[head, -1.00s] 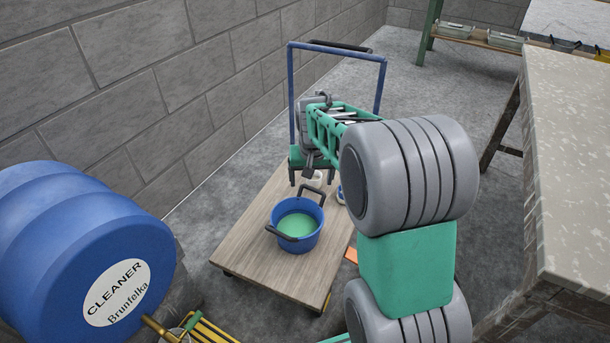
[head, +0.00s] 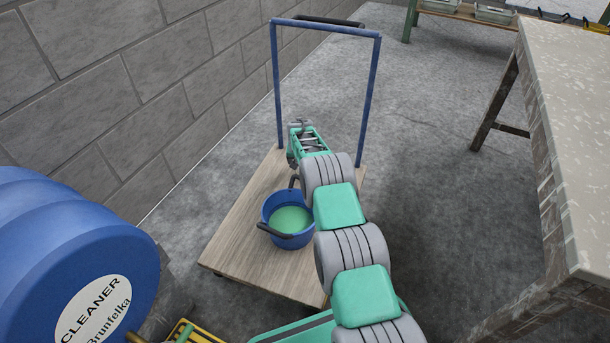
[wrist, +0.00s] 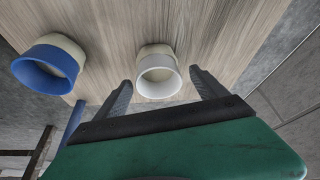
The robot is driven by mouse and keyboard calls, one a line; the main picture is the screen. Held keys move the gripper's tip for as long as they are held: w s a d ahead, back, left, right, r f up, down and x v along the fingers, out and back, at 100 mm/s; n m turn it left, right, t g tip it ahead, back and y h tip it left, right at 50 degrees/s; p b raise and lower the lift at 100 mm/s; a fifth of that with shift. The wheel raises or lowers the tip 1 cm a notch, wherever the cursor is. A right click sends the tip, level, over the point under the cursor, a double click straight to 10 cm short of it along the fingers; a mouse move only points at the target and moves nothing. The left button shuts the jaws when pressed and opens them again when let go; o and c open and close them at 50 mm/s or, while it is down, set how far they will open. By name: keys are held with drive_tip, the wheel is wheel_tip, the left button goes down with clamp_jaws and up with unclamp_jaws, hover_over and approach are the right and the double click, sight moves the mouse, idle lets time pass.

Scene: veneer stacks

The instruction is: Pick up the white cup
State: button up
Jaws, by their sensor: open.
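The white cup (wrist: 158,76) stands on the wooden deck of a cart, its open mouth towards the camera in the wrist view. My gripper (wrist: 160,80) is open, with one finger on each side of the cup's near part. No contact between fingers and cup shows. In the head view my gripper (head: 293,158) is low over the far end of the deck, and the cup is hidden behind my arm.
A second cup with a blue rim (wrist: 45,72) stands left of the white cup. A blue bucket (head: 288,241) of green liquid is on the cart deck (head: 237,238). The cart's blue handle frame (head: 371,95) rises behind my gripper. A table (head: 575,150) stands right.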

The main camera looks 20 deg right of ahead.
drive_tip(key=shift+x, duration=0.9)
drive_tip(key=shift+d+r, duration=0.1)
drive_tip(key=c, duration=1.4)
